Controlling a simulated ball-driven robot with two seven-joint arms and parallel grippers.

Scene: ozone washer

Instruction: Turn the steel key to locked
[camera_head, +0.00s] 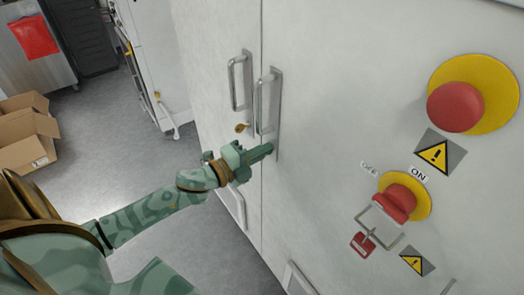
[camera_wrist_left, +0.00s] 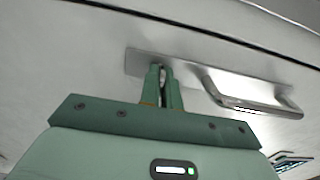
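My left gripper (camera_head: 268,150) is at the lower end of the steel handle plate (camera_head: 277,100) on the right cabinet door. In the left wrist view its two fingers (camera_wrist_left: 162,75) are close together against the end of that plate (camera_wrist_left: 190,68). A sliver of grey metal shows between the fingertips and appears to be the steel key, mostly hidden by them. Its turn position cannot be made out. My right gripper is not in view.
Bar handles (camera_head: 238,82) stand out from both doors, close above my left gripper. A brass-coloured piece (camera_head: 241,127) sits on the left door. Red knobs (camera_head: 456,106) and a red-tagged lock (camera_head: 361,245) are on the right. Cardboard boxes (camera_head: 25,135) lie on the floor.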

